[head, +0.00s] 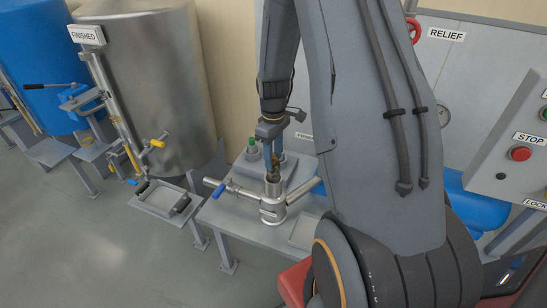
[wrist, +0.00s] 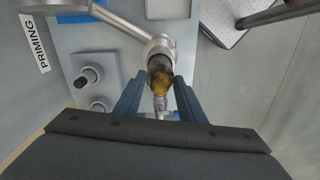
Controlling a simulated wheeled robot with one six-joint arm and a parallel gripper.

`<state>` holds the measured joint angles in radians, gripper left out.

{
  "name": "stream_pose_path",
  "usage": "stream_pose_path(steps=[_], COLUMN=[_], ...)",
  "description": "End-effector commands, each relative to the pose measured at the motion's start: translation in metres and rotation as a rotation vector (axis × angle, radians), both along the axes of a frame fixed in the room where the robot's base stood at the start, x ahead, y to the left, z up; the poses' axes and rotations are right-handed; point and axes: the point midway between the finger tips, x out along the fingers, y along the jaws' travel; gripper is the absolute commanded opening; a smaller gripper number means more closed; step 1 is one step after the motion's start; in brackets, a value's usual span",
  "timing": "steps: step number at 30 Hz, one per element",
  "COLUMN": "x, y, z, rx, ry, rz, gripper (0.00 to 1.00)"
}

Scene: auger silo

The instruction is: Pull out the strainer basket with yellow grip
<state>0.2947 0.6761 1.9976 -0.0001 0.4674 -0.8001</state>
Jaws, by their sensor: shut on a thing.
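The strainer basket with yellow grip (wrist: 160,80) is between the two blue-grey fingers of my gripper (wrist: 157,88) in the wrist view. The fingers are shut on its grip, which shows yellow and dark. In the head view my gripper (head: 272,168) points down right over the steel strainer housing (head: 272,206), an upright cylinder on a grey stand. The housing rim (wrist: 160,45) shows just beyond the basket in the wrist view. How deep the basket sits in the housing is hard to tell, as the fingers hide part of it.
Pipes with blue-handled valves (head: 220,190) join the housing at the sides. A steel tank (head: 155,85) with a tray (head: 165,199) below is at left. A control panel (head: 520,150) is at right. Open floor lies front left.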

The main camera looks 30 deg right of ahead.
Motion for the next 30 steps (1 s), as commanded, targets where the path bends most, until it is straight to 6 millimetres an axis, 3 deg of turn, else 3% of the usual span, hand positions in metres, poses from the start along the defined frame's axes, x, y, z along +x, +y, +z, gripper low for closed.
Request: stream_pose_path(steps=[30], x=[0.000], y=[0.000], z=[0.047], rx=[0.000], ry=[0.000], rz=[0.000], gripper=[0.09])
